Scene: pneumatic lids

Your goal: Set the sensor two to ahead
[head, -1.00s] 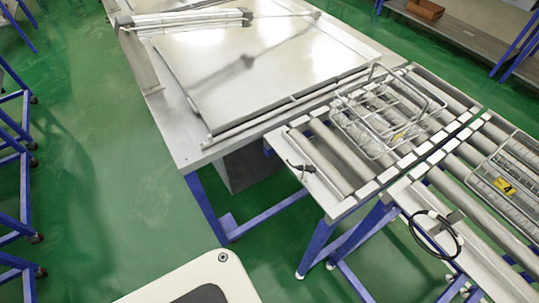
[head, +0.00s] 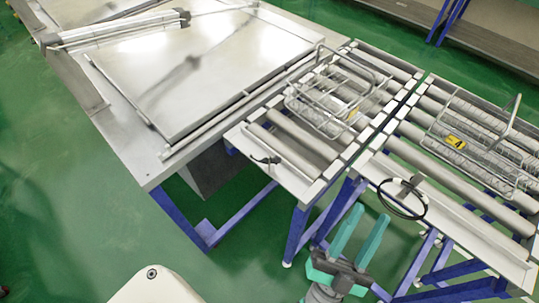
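My gripper (head: 369,214) has two teal fingers. They are apart and empty, pointing up and away in the lower middle of the picture, in front of the roller conveyors. A small grey sensor bracket (head: 409,186) with a looped black cable (head: 404,205) stands on the near side plate of the right conveyor. It lies above and right of the fingertips, apart from them. A small dark sensor part with a cable (head: 266,159) sits on the left conveyor's near plate. I see no label telling which one is sensor two.
Wire baskets stand on the left conveyor (head: 258,136) and the right conveyor; the right basket (head: 488,146) bears a yellow tag "4" (head: 453,142). A metal table with a flat lid (head: 200,75) is at upper left. Blue legs (head: 343,205) stand beneath. Green floor is free at lower left.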

